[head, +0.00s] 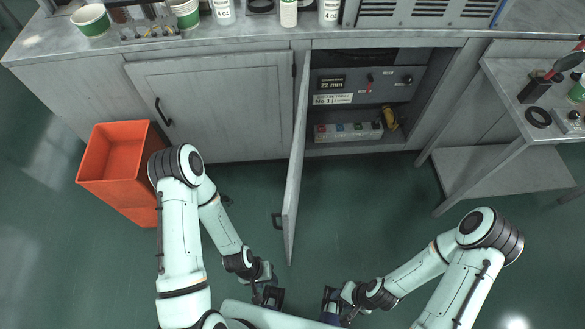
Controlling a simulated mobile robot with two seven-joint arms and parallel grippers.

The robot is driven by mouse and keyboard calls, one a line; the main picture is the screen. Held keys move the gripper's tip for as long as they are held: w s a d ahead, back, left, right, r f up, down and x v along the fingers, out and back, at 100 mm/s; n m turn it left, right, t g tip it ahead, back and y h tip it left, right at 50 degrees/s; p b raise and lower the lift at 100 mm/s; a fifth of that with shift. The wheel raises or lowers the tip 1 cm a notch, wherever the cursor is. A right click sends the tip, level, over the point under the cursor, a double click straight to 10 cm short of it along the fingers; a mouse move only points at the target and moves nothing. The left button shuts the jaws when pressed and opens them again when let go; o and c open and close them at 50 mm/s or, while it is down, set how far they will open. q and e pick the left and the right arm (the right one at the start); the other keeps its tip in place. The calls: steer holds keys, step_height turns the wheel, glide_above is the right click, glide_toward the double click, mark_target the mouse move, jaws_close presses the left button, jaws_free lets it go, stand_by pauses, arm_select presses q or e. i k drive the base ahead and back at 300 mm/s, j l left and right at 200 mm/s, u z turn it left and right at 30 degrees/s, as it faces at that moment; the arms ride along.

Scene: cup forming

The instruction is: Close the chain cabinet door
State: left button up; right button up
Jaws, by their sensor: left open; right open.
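The cabinet door (296,165) stands wide open, swung out from its hinge on the left side of the opening and seen nearly edge-on. Its dark handle (277,220) is near the free end, on the left face. My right gripper (332,300) is open and empty, to the right of the left one, also clear of the door.
An orange bin (115,160) stands on the floor at left, by a closed cabinet door (215,105). A grey side table (530,90) with a lower shelf stands at right. Cups and bottles line the worktop (150,50). The green floor right of the door is clear.

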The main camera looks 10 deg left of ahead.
mark_target(288, 214)
steer(key=j+z, duration=0.2)
steer(key=j, duration=0.3)
steer(key=k+j+z, duration=0.2)
steer(key=j, duration=0.3)
steer(key=j+u, duration=0.25)
steer(key=j, duration=0.5)
